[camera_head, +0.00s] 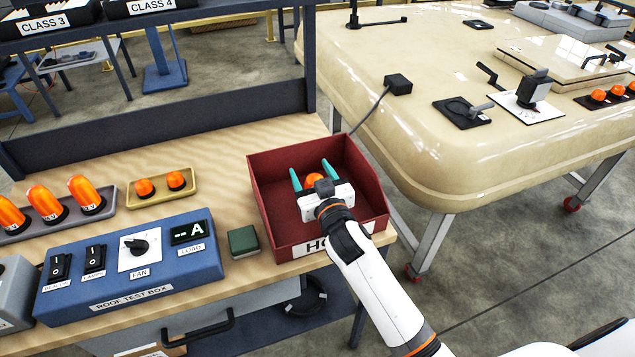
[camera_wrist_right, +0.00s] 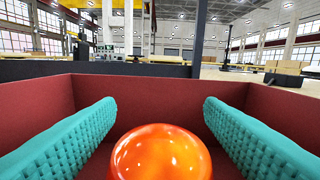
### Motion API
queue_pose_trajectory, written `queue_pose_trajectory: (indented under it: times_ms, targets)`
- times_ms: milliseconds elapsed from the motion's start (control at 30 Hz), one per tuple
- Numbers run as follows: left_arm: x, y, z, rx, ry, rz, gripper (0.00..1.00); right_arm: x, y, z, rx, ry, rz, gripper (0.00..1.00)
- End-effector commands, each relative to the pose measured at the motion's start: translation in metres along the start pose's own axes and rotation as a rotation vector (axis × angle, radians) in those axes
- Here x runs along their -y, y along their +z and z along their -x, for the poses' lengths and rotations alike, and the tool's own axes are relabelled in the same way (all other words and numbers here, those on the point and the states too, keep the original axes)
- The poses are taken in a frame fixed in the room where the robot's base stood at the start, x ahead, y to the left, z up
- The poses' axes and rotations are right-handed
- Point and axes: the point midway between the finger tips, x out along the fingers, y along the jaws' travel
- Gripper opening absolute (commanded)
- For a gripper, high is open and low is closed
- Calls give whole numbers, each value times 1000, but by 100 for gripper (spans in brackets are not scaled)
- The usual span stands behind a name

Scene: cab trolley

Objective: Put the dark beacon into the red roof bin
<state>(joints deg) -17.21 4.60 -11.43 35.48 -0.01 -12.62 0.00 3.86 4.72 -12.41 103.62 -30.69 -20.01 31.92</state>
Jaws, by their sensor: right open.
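The red bin (camera_head: 268,205) stands at the right end of the wooden bench, with a white label partly hidden by my arm. An orange domed beacon (camera_head: 313,179) is inside it; in the right wrist view the beacon (camera_wrist_right: 160,155) looks glossy, its base hidden. My right gripper (camera_head: 309,168) is open inside the bin, its teal fingers on either side of the beacon with gaps showing. Three taller orange beacons (camera_head: 45,203) stand in a grey tray at the left, and small orange domes (camera_head: 145,188) sit in a yellow tray. My left gripper is out of view.
A blue roof test box (camera_head: 130,265) with switches and a display stands at the bench front. A green block (camera_head: 243,241) lies beside the bin. A cream cab roof (camera_head: 440,130) on a trolley is at the right, carrying fittings and several orange domes (camera_head: 617,91).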

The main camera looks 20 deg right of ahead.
Motion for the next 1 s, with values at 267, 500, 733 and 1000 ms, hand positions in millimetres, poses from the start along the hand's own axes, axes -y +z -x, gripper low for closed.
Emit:
queue_pose_trajectory:
  times_ms: [267,500,733,1000]
  targets:
    - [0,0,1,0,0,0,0,0,7,40,-2,0,-2,63]
    - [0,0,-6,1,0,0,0,0,8,91,-1,0,-1,63]
    - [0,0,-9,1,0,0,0,0,9,117,1,0,-1,63]
    - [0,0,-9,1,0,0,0,1,10,120,1,0,0,63]
